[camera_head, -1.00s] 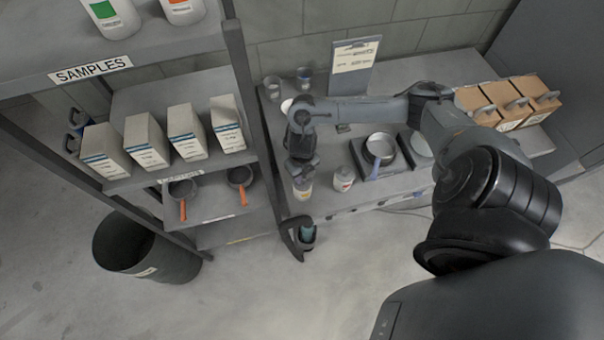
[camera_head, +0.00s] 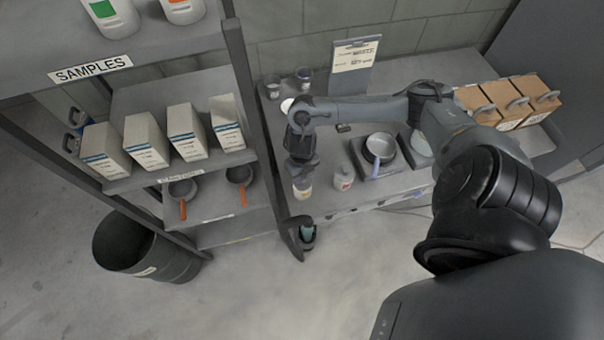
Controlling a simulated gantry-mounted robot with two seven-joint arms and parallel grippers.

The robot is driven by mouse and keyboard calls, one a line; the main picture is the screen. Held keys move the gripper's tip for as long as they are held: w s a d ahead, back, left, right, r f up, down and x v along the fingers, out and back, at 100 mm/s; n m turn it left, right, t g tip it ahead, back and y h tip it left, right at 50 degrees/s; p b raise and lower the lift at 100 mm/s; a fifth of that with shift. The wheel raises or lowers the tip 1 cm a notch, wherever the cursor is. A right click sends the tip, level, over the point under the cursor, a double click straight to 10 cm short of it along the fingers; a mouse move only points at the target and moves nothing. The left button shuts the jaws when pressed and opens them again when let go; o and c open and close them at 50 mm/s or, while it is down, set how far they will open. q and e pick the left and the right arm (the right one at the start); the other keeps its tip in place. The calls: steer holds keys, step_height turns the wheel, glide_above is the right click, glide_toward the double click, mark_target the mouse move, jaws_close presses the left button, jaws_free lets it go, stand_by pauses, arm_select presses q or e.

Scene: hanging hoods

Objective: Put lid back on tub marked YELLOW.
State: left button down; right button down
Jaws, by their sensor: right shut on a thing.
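The tub with a yellow mark (camera_head: 303,192) stands upright near the front left edge of the bench. My right gripper (camera_head: 301,175) points down at the top of this tub, its fingers small and dark in the head view. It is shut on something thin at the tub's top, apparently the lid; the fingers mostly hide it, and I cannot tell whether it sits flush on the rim. A second white tub with a red mark (camera_head: 343,179) stands just to the right, apart from the gripper. My left gripper is out of view.
The shelf post (camera_head: 255,120) stands close left of my right gripper. A pan (camera_head: 380,147) sits on a burner to the right. Two small cups (camera_head: 304,74) and a sign board (camera_head: 354,66) stand at the back. Brown boxes (camera_head: 508,101) fill the right end.

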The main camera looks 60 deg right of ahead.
steer(key=shift+c, duration=2)
jaws_free()
steer(key=shift+r, duration=0.1)
steer(key=shift+r+p, duration=0.35)
steer(key=shift+p, duration=0.05)
steer(key=shift+r+p, duration=2.5)
steer(key=shift+r, duration=0.55)
